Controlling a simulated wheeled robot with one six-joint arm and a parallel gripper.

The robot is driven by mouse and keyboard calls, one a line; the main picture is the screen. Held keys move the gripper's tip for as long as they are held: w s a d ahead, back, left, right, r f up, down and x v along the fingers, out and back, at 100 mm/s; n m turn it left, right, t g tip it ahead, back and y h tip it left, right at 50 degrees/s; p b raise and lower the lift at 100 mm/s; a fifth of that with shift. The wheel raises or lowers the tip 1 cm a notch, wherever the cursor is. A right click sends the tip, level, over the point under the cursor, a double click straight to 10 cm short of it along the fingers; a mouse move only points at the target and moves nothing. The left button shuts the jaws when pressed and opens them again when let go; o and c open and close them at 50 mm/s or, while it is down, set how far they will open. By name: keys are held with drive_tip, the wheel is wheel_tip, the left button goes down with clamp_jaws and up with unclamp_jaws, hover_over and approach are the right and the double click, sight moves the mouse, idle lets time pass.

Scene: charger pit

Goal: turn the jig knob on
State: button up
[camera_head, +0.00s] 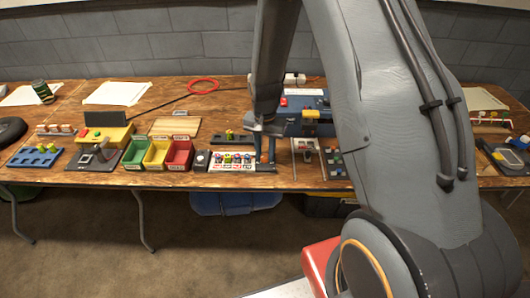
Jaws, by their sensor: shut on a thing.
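My gripper (265,151) is low over the front part of the bench, just right of a white tray with coloured pegs and close to the front left of a blue unit (295,128). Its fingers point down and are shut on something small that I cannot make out. The blue unit has a red button and a yellow block on it, and my arm hides part of it. I cannot tell for sure which part is the jig knob or which way it is turned. A small dark box with a round pale top (200,159) stands left of the tray.
The wooden bench (222,92) is crowded along its front edge. Green, yellow and red bins (157,153), the peg tray (231,161) and a grey panel (306,152) stand near my gripper. My arm covers the right middle.

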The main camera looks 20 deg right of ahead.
sight(265, 156)
drive_tip(key=shift+w, duration=0.1)
drive_tip(key=o, duration=1.1)
drive_tip(key=shift+c, duration=0.2)
drive_tip(key=shift+r, duration=0.1)
drive_tip(key=shift+r+b, duration=0.85)
drive_tip(key=shift+r, duration=3)
drive_tip(key=s+r+n, duration=0.3)
drive_tip(key=s+r, duration=0.1)
drive_tip(key=s, duration=0.5)
drive_tip(key=s+r+n+t, duration=0.1)
drive_tip(key=s+r+n, duration=0.3)
drive_tip(key=s, duration=0.5)
drive_tip(key=shift+s+a+r, duration=0.15)
drive_tip(key=shift+r, duration=0.55)
